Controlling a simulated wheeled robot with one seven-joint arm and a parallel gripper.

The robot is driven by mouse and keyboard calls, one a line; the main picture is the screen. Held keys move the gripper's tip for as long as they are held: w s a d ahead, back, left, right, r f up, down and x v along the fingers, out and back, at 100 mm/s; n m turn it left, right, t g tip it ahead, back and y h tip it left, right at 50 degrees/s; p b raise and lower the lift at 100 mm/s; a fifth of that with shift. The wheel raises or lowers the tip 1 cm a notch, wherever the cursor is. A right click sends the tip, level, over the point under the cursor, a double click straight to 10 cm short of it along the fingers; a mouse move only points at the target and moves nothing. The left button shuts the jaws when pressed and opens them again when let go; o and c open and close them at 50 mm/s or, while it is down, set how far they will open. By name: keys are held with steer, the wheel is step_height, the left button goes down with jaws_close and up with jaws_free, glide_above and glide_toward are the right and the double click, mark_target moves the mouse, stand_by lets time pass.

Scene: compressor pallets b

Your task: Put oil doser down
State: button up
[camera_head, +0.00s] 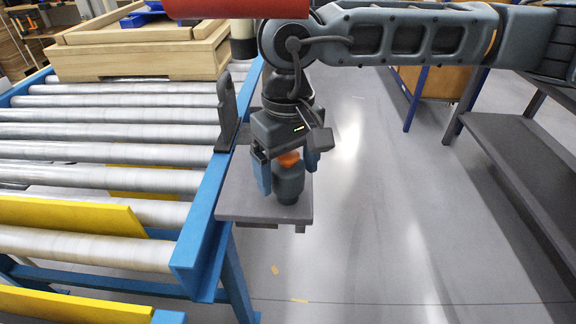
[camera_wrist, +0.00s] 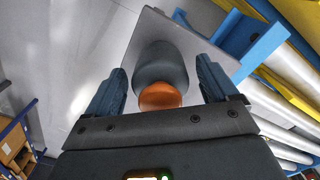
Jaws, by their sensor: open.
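The oil doser (camera_head: 289,183) is a dark grey bottle with an orange top. It stands upright on a small grey shelf (camera_head: 240,205) beside the roller conveyor. My gripper (camera_head: 290,177) is above and around it, with blue fingers on either side. In the wrist view the oil doser (camera_wrist: 161,72) lies between the two open fingers of my gripper (camera_wrist: 160,88), with gaps on both sides. Its orange top (camera_wrist: 160,96) is nearest the palm. The small shelf also shows behind it in the wrist view (camera_wrist: 150,28).
The roller conveyor (camera_head: 100,152) with its blue frame runs along the left, with a wooden pallet box (camera_head: 140,55) at its far end. A dark upright bracket (camera_head: 226,110) stands close to my gripper. A grey bench (camera_head: 520,160) is at the right. Open floor lies between.

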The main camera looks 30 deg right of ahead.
step_height(320, 180, up, 12)
steer(key=shift+f+b, duration=0.1)
steer(key=shift+b, duration=0.2)
stand_by(0.5)
